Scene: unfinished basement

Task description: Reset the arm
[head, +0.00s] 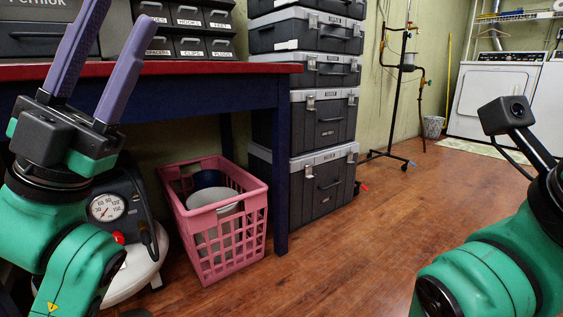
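My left gripper (105,58) is at the upper left, raised in front of the workbench. Its two long purple-grey fingers point up and are spread apart, with nothing between them. The green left arm comes in from the lower left. My green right arm (490,265) is at the lower right. A small dark camera-like part sticks up from it, and its gripper fingers are not in the picture.
A workbench (225,68) with a red top stands at the left, holding drawer bins. Below it are a pink basket (208,222) with containers and an air tank with a gauge (108,208). Stacked grey cases (322,120) stand behind. Wooden floor (345,255) is clear in the middle.

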